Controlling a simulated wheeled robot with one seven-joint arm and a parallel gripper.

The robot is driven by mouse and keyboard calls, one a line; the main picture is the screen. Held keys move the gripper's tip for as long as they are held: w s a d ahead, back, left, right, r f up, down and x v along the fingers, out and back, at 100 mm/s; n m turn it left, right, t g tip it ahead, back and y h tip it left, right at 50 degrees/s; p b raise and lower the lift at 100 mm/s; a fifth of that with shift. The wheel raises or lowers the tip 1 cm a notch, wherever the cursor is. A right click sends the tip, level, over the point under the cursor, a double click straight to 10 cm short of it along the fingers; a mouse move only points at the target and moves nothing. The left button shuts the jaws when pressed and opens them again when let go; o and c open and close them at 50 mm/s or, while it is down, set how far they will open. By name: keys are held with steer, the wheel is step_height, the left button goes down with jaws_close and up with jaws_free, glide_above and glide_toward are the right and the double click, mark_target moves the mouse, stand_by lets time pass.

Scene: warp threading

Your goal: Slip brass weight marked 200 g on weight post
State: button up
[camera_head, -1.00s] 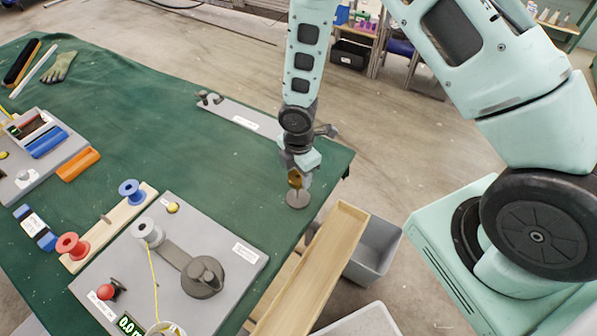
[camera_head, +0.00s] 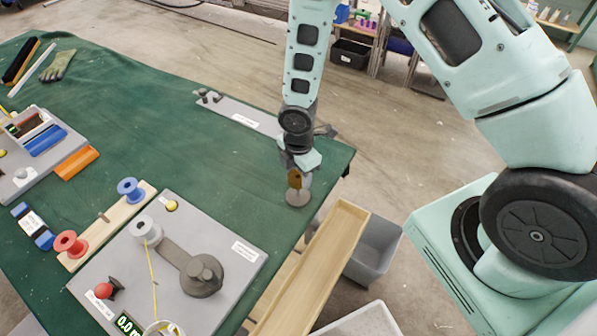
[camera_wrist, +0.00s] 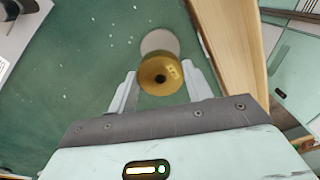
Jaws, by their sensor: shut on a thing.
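A gold-coloured brass weight (camera_head: 294,179) is between the fingers of my gripper (camera_head: 297,178). In the wrist view the weight (camera_wrist: 160,74) is round, with a dark centre hole and a small marking too blurred to read. Both fingers of my gripper (camera_wrist: 161,85) press on its sides. The weight post's round grey base (camera_head: 298,198) stands on the green cloth near the table's right corner. Its base also shows in the wrist view (camera_wrist: 159,41), partly hidden behind the weight. The weight is held above the base. I cannot tell whether the post is in the hole.
A wooden trough (camera_head: 318,265) runs along the table's right edge, close to the post base. A grey board (camera_head: 205,222) with spools and a dark knob lies to the left. A grey strip with fittings (camera_head: 240,117) lies behind. Green cloth between them is clear.

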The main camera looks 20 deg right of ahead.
steer(key=shift+f+b, duration=0.35)
steer(key=shift+f, duration=0.1)
stand_by(0.5)
steer(key=o, duration=1.6)
steer(key=shift+c, duration=0.2)
steer(key=shift+r+p, duration=2.5)
steer(key=shift+r, duration=0.6)
